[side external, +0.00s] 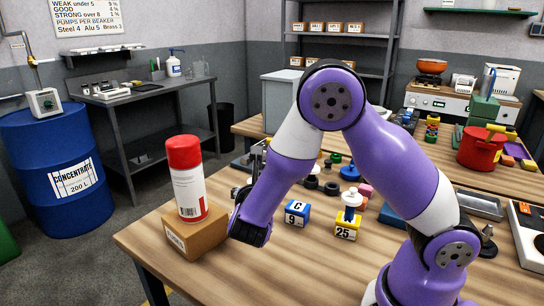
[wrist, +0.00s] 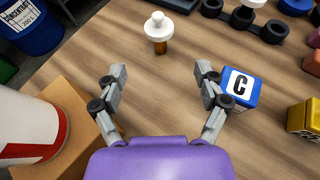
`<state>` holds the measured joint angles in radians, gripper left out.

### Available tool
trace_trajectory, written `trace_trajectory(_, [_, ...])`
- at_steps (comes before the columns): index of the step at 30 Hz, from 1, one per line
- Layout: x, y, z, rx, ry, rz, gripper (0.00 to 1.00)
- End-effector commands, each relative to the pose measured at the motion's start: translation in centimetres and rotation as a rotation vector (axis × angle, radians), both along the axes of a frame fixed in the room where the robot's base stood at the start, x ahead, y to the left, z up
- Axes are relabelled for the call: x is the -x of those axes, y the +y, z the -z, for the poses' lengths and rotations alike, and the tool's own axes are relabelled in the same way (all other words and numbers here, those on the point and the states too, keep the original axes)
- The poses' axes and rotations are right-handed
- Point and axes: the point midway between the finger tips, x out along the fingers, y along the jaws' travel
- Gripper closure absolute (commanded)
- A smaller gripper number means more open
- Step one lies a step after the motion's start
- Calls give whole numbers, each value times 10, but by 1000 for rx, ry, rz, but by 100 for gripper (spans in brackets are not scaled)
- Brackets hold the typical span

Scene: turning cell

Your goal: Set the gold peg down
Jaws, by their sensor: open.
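A short gold-brown peg (wrist: 161,47) with a white knobbed top (wrist: 158,25) stands upright on the wooden table, at the upper middle of the wrist view. My gripper (wrist: 160,76) is open, with bare table between its fingers. The peg is beyond the fingertips, roughly centred between them and apart from both. In the side external view, my arm hides most of the gripper, and I cannot make out this peg there.
Close left, a red-capped spray can (side external: 187,180) stands on a cardboard box (side external: 195,233). A blue C block (wrist: 240,88) is beside my right finger. Dark rings (wrist: 275,31) lie behind.

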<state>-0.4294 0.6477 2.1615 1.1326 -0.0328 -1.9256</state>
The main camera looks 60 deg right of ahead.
Motion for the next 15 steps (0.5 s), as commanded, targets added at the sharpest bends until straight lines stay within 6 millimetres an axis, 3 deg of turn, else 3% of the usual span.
trace_trajectory(4, [13, -3, -10, -244, -151, 162, 19])
trace_trajectory(8, [36, 1, -25, -679, -403, 471, 19])
trace_trajectory(12, [68, 24, -49, -1149, -650, 859, 19])
trace_trajectory(15, [93, 44, -69, -1407, -761, 1109, 19])
